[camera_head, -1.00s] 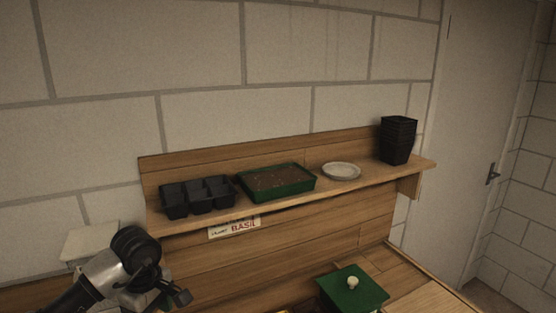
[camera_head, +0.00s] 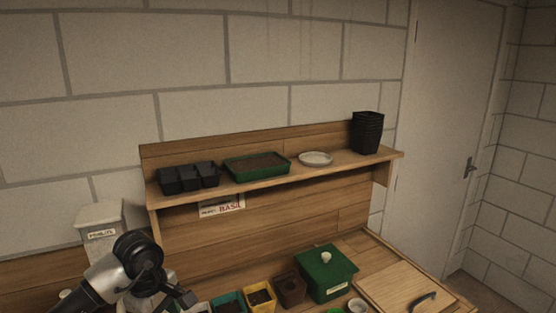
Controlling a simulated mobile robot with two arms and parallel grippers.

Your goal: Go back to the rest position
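My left gripper (camera_head: 182,300) is at the lower left of the head view, at the end of an arm that comes in from the left. It is in front of the bench and below the shelf. Its fingers are small and dark, and I cannot tell whether they are open or shut. My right gripper is not in view. On the wooden shelf (camera_head: 230,187) stand a black cell tray (camera_head: 188,178), a green tray of soil (camera_head: 257,165), a pale saucer (camera_head: 316,158) and a stack of black pots (camera_head: 367,132).
A green lidded box (camera_head: 325,273), a brown pot (camera_head: 290,289), a yellow pot (camera_head: 260,297) and a teal pot (camera_head: 228,303) stand on the bench. A board with a dark handle (camera_head: 408,290) lies at right. A labelled white container (camera_head: 101,228) stands behind my arm. A door (camera_head: 455,130) is at right.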

